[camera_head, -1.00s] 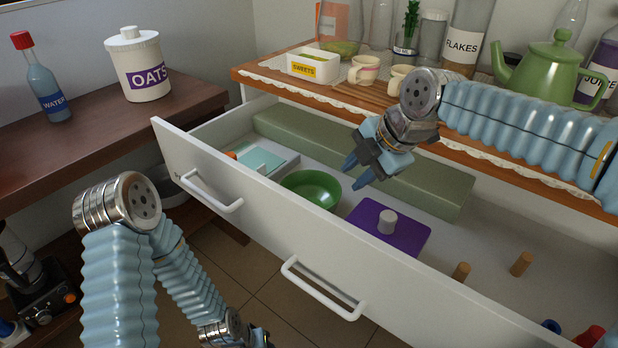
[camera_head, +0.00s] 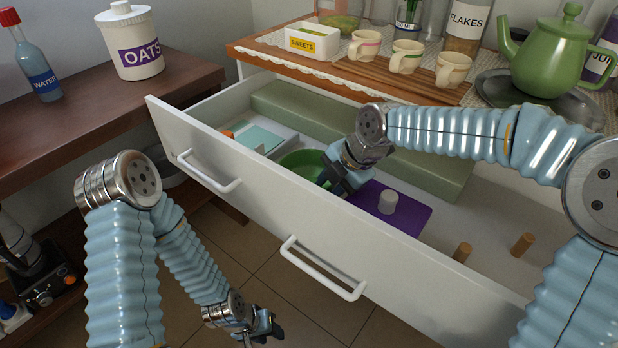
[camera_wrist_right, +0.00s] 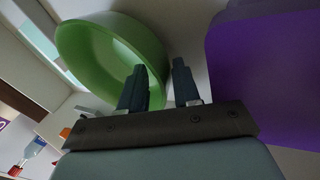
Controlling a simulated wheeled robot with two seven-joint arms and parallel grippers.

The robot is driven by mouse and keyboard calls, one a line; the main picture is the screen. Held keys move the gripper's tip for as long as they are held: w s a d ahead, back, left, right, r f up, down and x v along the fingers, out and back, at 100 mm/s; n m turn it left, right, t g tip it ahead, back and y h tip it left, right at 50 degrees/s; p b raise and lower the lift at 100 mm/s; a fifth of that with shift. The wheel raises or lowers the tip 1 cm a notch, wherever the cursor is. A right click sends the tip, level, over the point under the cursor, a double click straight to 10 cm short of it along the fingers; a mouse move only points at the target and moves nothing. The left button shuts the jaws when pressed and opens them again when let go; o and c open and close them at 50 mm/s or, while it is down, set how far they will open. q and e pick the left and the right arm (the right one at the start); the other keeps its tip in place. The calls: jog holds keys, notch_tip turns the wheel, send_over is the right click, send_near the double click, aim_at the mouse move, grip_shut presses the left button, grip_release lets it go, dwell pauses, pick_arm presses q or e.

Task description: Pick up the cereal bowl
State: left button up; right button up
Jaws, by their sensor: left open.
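The green cereal bowl (camera_head: 296,162) stands in the open drawer, left of a purple board; my right gripper hides its right part in the head view. In the right wrist view the bowl (camera_wrist_right: 95,50) fills the upper left. My right gripper (camera_head: 335,178) is at the bowl's right rim. Its two fingers (camera_wrist_right: 158,78) are apart in the right wrist view, one overlapping the bowl's inside and one outside, with the rim between them; I cannot tell if they touch it. My left gripper (camera_head: 264,328) is open and empty, low in front of the drawer.
The drawer (camera_head: 310,240) also holds the purple board (camera_head: 405,214) with a grey knob (camera_head: 388,202), a long green box (camera_head: 420,172) behind, and wooden pegs (camera_head: 462,252). The counter above carries mugs (camera_head: 407,57) and a green teapot (camera_head: 545,55).

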jog(key=shift+a+f, duration=0.1)
jog(key=shift+f, duration=0.2)
grip_shut()
jog(key=shift+r, duration=0.1)
notch_tip(320, 180, up, 18)
jog(key=p, duration=0.2)
dwell(0.4)
